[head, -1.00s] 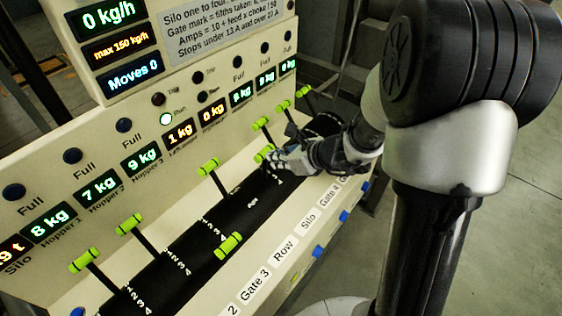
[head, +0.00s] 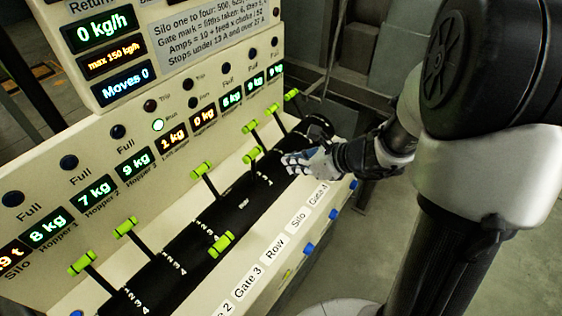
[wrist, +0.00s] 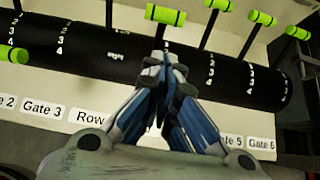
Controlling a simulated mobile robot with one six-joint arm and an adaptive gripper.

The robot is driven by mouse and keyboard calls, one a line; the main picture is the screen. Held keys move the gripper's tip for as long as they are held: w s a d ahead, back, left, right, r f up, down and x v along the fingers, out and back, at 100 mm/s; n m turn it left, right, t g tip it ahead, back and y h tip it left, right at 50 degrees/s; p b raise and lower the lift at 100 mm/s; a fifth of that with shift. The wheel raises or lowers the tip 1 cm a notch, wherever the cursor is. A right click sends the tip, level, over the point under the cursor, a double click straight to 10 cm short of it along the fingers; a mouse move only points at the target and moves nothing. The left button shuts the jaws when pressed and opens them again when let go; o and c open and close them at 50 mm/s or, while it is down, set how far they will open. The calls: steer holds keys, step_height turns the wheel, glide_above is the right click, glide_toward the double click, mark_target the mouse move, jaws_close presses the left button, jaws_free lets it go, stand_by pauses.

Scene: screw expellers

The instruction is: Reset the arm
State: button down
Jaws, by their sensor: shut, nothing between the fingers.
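My gripper (head: 287,160) is at the end of my arm, over the front side of the lever console near its far end. In the wrist view my gripper (wrist: 165,62) has its fingers together and empty. A green-handled lever (head: 252,154) stands just left of the fingertips. In the wrist view a green handle (wrist: 166,14) shows just beyond the fingertips; I see no clear contact. Several more levers stand along the black numbered drum, among them one near the middle (head: 202,170) and one lowered towards the front (head: 221,244).
The black drum (head: 180,245) runs the console's length. Displays above it read "0 kg/h" (head: 103,31) and "Moves 0" (head: 126,84). A label strip with Row (head: 273,247) and blue tabs (head: 308,249) lie along the front. Open floor (head: 385,245) is at the right.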

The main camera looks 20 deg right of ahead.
steer(key=v, duration=0.2)
steer(key=shift+s+d+r, duration=0.15)
steer(key=shift+s+r, duration=0.05)
steer(key=shift+s, duration=0.05)
steer(key=s+a+r+n+g+b, duration=0.2)
steer(key=s+a+r+n+g, duration=0.25)
steer(key=s+a+n, duration=0.85)
steer(key=s+d+r+n+h+b, duration=0.1)
steer(key=s+d+n+h, duration=0.5)
steer(key=n, duration=0.9)
steer(key=s+d+t, duration=0.1)
steer(key=s, duration=0.2)
steer(key=shift+d+r+n+b, duration=0.2)
steer(key=shift+r+n+b, duration=0.15)
steer(key=shift+r+n, duration=0.05)
